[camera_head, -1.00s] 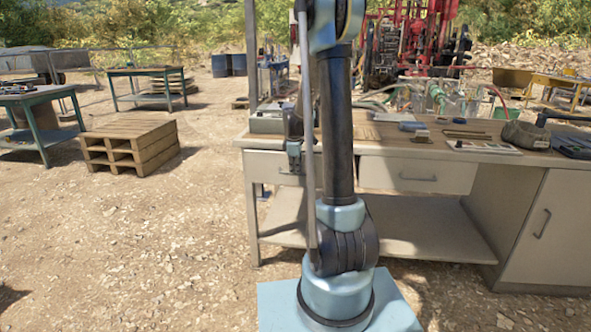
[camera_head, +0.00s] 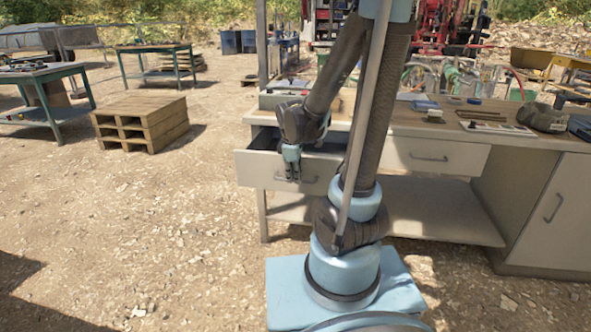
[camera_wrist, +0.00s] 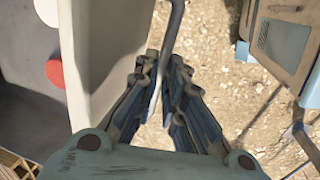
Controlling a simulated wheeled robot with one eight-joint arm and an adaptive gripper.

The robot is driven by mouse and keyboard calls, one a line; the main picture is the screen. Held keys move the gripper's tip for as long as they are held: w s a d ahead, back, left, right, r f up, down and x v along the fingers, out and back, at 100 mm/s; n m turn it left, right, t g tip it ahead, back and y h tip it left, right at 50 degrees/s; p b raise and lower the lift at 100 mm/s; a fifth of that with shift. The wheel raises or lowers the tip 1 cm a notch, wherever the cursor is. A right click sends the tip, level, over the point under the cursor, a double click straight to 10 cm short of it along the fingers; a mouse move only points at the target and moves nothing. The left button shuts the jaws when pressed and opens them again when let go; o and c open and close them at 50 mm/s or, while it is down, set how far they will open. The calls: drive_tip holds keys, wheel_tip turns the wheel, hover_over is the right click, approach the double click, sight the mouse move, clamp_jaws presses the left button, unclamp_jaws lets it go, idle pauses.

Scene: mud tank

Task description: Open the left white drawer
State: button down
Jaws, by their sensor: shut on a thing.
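The left white drawer (camera_head: 258,172) stands pulled out from the workbench, with a dark gap showing behind its front. My gripper (camera_head: 292,178) is at the drawer's front, shut on its grey bar handle (camera_head: 308,180). In the wrist view, the drawer's pale front panel (camera_wrist: 108,65) runs along the left of my gripper (camera_wrist: 164,62), and the handle (camera_wrist: 173,38) passes between the fingers. The drawer's inside shows left of the panel, with a red disc (camera_wrist: 55,73) and part of a white one. My arm hides part of the drawer's right side in the head view.
A second white drawer (camera_head: 450,158) to the right is closed. A cabinet door (camera_head: 548,215) is at the far right, and a lower shelf (camera_head: 440,212) lies beneath the drawers. A wooden pallet stack (camera_head: 140,120) stands left on open gravel ground.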

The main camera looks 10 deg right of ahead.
drive_tip(key=shift+s+a, duration=0.2)
drive_tip(key=shift+s, duration=0.35)
drive_tip(key=shift+s+a, duration=0.2)
drive_tip(key=shift+s, duration=0.35)
drive_tip(key=c, duration=1.7)
unclamp_jaws()
drive_tip(key=shift+s+a+r, duration=0.1)
drive_tip(key=shift+s+r, duration=0.25)
drive_tip(key=shift+r, duration=1.6)
drive_tip(key=shift+s+a+r, duration=0.1)
drive_tip(key=shift+s+r, duration=0.2)
drive_tip(key=shift+r, duration=1.65)
drive_tip(key=shift+s+a+r, duration=0.1)
drive_tip(key=shift+s+r, duration=0.25)
drive_tip(key=shift+r, duration=1.6)
drive_tip(key=s+d+f+m, duration=0.2)
drive_tip(key=s+d+m, duration=0.1)
drive_tip(key=s+m, duration=0.1)
drive_tip(key=s+d+f+m, duration=0.3)
drive_tip(key=s+m, duration=0.2)
drive_tip(key=s+d+f+m, duration=0.3)
drive_tip(key=s+m, duration=0.2)
drive_tip(key=shift+d+f+y, duration=0.25)
drive_tip(key=shift+d+y, duration=0.05)
drive_tip(key=shift+d, duration=0.1)
